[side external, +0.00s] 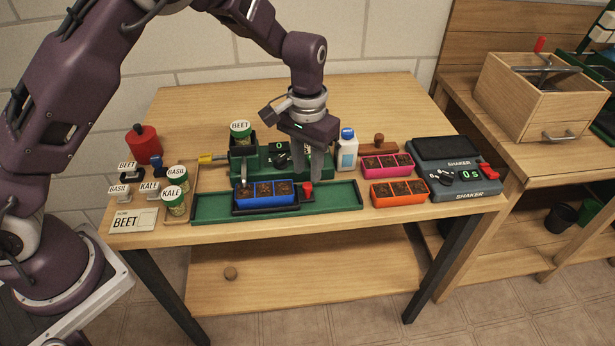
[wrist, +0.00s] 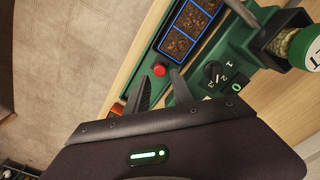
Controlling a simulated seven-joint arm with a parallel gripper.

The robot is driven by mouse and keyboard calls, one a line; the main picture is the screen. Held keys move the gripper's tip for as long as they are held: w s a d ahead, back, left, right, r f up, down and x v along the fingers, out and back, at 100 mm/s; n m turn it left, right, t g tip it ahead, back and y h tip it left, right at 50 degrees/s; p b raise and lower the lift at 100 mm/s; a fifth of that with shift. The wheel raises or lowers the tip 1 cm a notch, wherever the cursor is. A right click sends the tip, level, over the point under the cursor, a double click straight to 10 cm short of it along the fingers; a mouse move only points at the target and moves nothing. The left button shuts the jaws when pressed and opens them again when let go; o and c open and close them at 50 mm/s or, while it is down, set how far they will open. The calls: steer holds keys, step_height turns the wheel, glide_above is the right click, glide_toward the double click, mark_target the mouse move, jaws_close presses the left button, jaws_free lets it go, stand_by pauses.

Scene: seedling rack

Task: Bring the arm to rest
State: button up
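My gripper (side external: 307,170) points down over the right part of the green seeding machine (side external: 247,169), behind the right end of the blue tray. In the wrist view my gripper (wrist: 160,80) shows two dark fingers apart with nothing between them. The red button (wrist: 159,69) lies just beyond the fingertips in that view. The blue tray (side external: 263,203), with soil in its cells, sits in the green channel (side external: 215,207). The jar labelled BEET (side external: 240,128) stands upright on the machine; its green lid (wrist: 305,48) shows at the right of the wrist view.
A white bottle with a blue cap (side external: 347,152), a pink tray (side external: 372,167) and an orange tray (side external: 385,197) stand to the right. The shaker (side external: 465,180) is at the far right. Jars, label stamps and a red bottle (side external: 143,145) crowd the left. The back of the table is clear.

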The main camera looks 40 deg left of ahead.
steer(key=shift+r, duration=1.55)
steer(key=shift+r, duration=0.1)
steer(key=s+a+r+t+h, duration=0.2)
steer(key=s+a+r, duration=0.2)
steer(key=s+r, duration=0.9)
steer(key=s+a+r+t+y, duration=0.1)
steer(key=s+a+r, duration=0.1)
steer(key=s, duration=0.6)
steer(key=s+a+r+t+y, duration=0.1)
steer(key=s+t, duration=0.1)
steer(key=s, duration=0.5)
steer(key=shift+s+a+r+t, duration=0.3)
steer(key=shift+s+a+r, duration=0.1)
